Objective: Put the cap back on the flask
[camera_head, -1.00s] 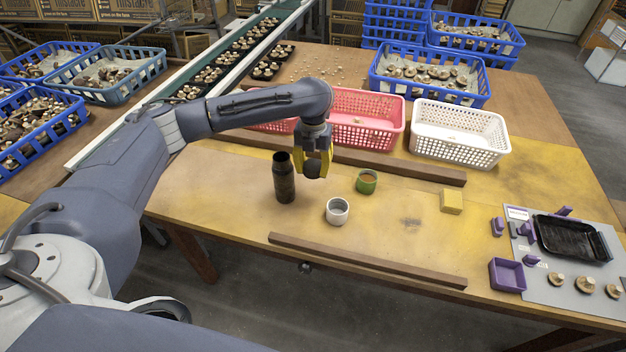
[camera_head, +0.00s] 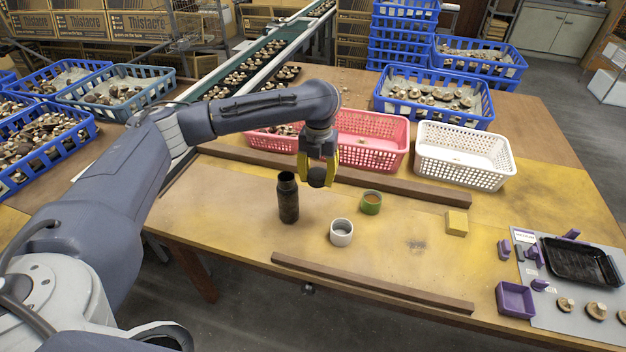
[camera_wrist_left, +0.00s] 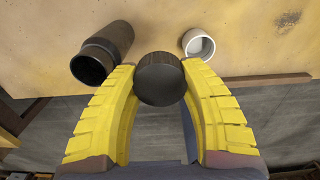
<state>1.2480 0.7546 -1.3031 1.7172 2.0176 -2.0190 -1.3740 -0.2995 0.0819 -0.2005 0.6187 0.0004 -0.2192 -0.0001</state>
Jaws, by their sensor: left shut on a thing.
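The flask (camera_head: 288,201) is dark and stands upright and open on the yellow-brown table. In the left wrist view its dark open mouth (camera_wrist_left: 88,68) shows at the upper left. The cap (camera_head: 317,177) is a dark round piece. My left gripper (camera_head: 318,172) is shut on it and holds it above the table, to the right of the flask's mouth and apart from it. In the left wrist view the cap (camera_wrist_left: 160,78) sits between the yellow fingertips. My right gripper is not in view.
A white cup (camera_head: 341,238) and a green cup (camera_head: 371,207) stand right of the flask. Wooden rails lie in front (camera_head: 370,284) and behind (camera_head: 400,187). A yellow block (camera_head: 456,223) lies further right. Pink (camera_head: 372,155) and white (camera_head: 464,172) baskets stand behind.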

